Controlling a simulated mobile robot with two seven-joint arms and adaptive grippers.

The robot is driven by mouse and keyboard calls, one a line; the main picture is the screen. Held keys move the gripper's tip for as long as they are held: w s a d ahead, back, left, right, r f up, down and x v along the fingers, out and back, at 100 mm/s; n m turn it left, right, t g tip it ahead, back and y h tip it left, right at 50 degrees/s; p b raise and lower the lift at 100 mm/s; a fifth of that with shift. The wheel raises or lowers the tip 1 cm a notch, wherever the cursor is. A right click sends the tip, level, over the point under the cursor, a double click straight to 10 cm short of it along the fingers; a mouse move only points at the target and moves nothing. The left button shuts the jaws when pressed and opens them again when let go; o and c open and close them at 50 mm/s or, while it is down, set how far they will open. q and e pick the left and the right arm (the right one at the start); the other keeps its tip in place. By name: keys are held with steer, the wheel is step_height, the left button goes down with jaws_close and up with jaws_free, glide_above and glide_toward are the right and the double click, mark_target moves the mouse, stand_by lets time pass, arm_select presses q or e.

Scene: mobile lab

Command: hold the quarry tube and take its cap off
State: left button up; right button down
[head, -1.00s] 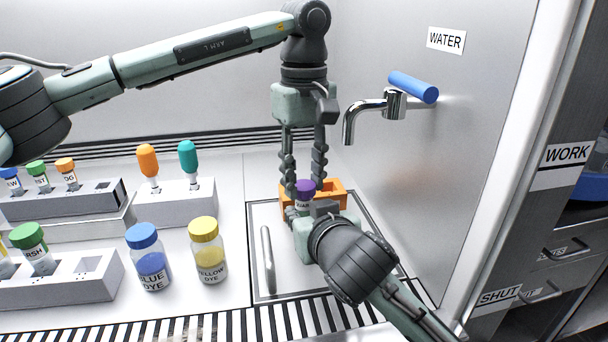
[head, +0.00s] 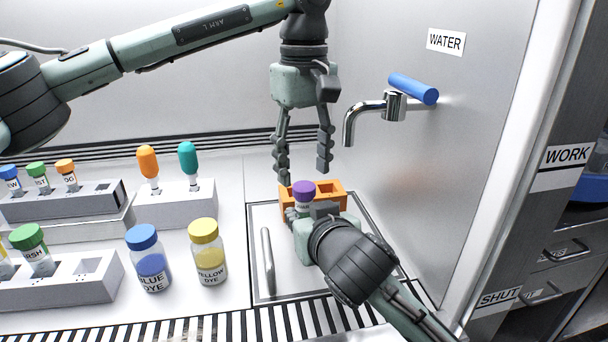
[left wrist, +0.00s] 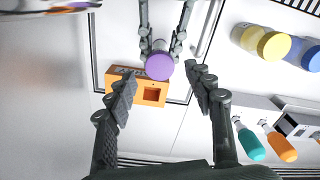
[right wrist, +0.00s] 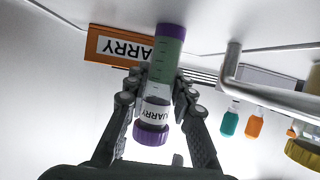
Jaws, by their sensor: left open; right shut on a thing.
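The quarry tube (right wrist: 167,70) is upright and greenish, with its purple cap (head: 303,188) on. My right gripper (head: 304,213) is shut around the tube below the cap. In the right wrist view the tube and its label appear upside down, with the cap (right wrist: 150,133) at the bottom. My left gripper (head: 303,170) is open and empty, pointing down just above the cap, fingers spread to either side. In the left wrist view the cap (left wrist: 159,66) shows between and beyond its fingertips. I cannot tell whether the cap is loose.
An orange rack (head: 341,198) labelled QUARRY stands right behind the tube. The tap (head: 368,108) juts from the wall at right. The blue dye jar (head: 149,263) and yellow dye jar (head: 207,258) stand at left. A steel handle (head: 267,260) lies left of my right gripper.

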steer(key=c, duration=1.2)
jaws_free()
